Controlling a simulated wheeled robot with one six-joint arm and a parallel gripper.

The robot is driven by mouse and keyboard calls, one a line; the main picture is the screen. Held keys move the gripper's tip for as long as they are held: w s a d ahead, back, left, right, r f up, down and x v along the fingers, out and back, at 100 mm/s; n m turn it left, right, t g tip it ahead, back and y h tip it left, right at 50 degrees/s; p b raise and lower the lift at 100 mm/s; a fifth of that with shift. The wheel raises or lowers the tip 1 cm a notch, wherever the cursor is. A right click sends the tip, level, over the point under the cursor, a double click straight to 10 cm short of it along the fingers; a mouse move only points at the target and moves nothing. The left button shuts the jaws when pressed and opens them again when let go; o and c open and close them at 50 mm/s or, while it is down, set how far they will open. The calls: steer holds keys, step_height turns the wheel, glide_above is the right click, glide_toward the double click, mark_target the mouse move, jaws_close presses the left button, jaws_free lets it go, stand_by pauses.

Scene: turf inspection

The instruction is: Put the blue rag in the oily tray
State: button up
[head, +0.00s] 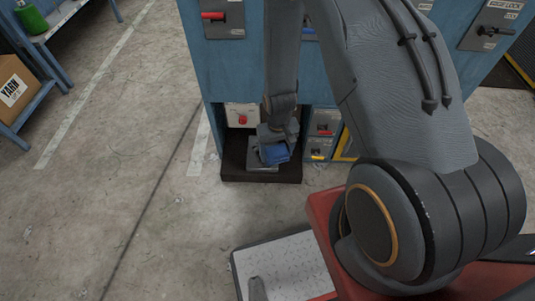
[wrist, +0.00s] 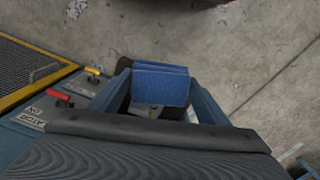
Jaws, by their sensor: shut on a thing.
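The blue rag (head: 274,154) hangs in my gripper (head: 276,142), at the low bay of the blue cabinet. In the wrist view, the folded rag (wrist: 161,86) is just ahead of my wrist, and the gripper's grip on it is partly hidden. A dark, low tray-like base (head: 262,178) lies at the bottom of the bay, below the rag. A grey flat piece shows just beside and under the rag; I cannot tell what it is. I cannot tell whether the rag touches anything below.
The blue cabinet (head: 230,62) stands close around the gripper, with switch panels and a red-knobbed box (head: 242,117) behind. Side walls flank the bay. A blue shelf with a cardboard box (head: 13,90) is at far left. The concrete floor to the left is clear.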

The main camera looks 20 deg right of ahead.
steer(key=w+f+m+b, duration=0.3)
steer(key=w+f+b, duration=1.75)
steer(key=b, duration=1.65)
glide_toward(254, 163)
steer(key=d+f, duration=0.1)
steer(key=f, duration=0.1)
steer(key=d+f, duration=0.1)
steer(key=d, duration=0.1)
steer(key=d+f, duration=0.1)
steer(key=f, duration=0.1)
steer(key=shift+s+d+f, duration=0.3)
steer(key=shift+d+f, duration=0.05)
steer(key=shift+d, duration=0.05)
steer(key=shift+f, duration=0.1)
steer(key=o, duration=0.9)
